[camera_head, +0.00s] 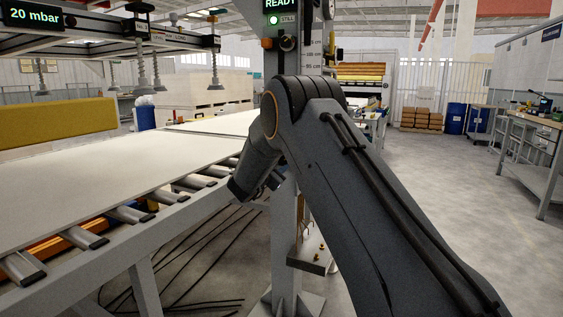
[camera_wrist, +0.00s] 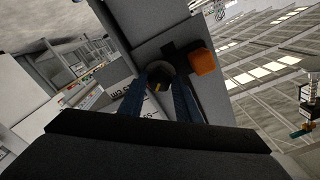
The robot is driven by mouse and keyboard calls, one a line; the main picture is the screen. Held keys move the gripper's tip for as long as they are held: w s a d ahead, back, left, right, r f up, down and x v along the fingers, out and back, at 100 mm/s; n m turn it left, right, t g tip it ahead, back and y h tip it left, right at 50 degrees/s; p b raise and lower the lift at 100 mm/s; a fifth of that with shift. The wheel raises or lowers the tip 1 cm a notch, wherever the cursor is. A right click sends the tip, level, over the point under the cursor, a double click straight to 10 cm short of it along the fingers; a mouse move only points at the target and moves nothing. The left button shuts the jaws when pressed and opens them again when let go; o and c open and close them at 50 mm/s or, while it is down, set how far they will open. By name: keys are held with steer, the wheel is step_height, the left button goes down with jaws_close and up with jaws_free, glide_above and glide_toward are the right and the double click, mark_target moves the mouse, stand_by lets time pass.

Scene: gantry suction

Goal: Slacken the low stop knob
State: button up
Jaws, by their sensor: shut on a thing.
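In the wrist view my gripper (camera_wrist: 162,80) has its two dark blue fingers shut on a dark round knob (camera_wrist: 160,68), one finger on each side. The knob sits on the grey post (camera_wrist: 141,20), beside an orange block (camera_wrist: 201,62) on a black bracket. I take it for the low stop knob. The fingers hide part of it, and its turn cannot be read. Higher on the post (camera_head: 312,45), another stop with an orange part (camera_head: 288,43) shows.
A roller table with a pale board (camera_head: 90,210) stands left of the post. Suction cups (camera_head: 213,78) hang above it. A display reads 20 mbar (camera_head: 33,17); another reads READY (camera_head: 280,4). Cables lie beneath the table. A workbench (camera_head: 535,140) stands right; the floor (camera_head: 440,200) between is clear.

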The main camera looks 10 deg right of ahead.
steer(key=n+p, duration=0.3)
steer(key=n, duration=0.2)
steer(key=shift+n, duration=0.4)
stand_by(0.3)
steer(key=o, duration=1.1)
steer(key=shift+c, duration=0.2)
steer(key=shift+s, duration=0.1)
steer(key=v, duration=0.7)
steer(key=shift+s+a, duration=0.25)
